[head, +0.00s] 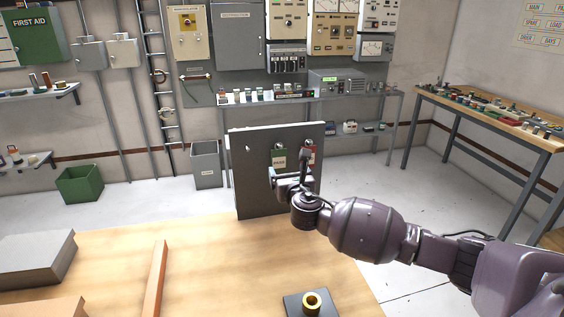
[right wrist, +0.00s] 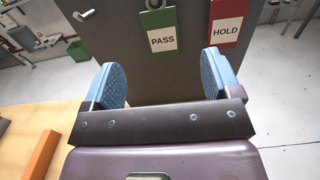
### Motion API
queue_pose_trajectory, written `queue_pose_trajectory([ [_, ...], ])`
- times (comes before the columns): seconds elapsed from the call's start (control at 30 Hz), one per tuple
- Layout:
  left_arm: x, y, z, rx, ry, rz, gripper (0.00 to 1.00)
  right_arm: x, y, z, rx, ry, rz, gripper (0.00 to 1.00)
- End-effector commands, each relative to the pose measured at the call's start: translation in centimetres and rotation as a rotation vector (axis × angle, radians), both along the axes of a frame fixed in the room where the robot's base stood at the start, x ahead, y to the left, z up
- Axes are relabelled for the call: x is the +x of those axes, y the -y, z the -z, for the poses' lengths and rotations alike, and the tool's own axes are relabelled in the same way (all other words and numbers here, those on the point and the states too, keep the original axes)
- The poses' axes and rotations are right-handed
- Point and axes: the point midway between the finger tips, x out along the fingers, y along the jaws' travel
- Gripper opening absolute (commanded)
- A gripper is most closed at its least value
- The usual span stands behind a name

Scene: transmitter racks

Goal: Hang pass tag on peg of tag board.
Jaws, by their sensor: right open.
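The tag board (head: 250,185) is a dark upright panel at the far edge of the wooden table. The green pass tag (head: 279,158) hangs flat against it, below a round metal peg; the right wrist view also shows this tag (right wrist: 161,40), marked PASS. A red HOLD tag (right wrist: 226,22) hangs to its right. A bare peg (right wrist: 84,15) sticks out at the board's left. My right gripper (right wrist: 162,78) is open and empty, its blue-padded fingers apart in front of and below the pass tag, not touching it. My left gripper is out of view.
A dark block with a brass ring (head: 311,303) sits at the table's near right. A wooden strip (head: 153,280) and a grey block (head: 35,258) lie to the left. The tabletop between the strip and the board is clear.

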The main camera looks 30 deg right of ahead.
Motion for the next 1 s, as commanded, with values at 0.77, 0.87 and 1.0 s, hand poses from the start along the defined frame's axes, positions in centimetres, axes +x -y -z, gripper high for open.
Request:
queue_pose_trajectory([
  [0.77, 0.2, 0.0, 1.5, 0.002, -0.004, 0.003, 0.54, 8.9, 2.3, 0.1, 0.003, -0.001, 0.000, 0.83],
  [0.87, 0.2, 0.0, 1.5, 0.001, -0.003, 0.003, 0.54, 8.9, 2.3, 0.1, 0.003, -0.001, 0.000, 0.83],
  [1.0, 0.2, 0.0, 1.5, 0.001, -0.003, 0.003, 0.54, 8.9, 2.3, 0.0, 0.003, -0.001, 0.000, 0.83],
])
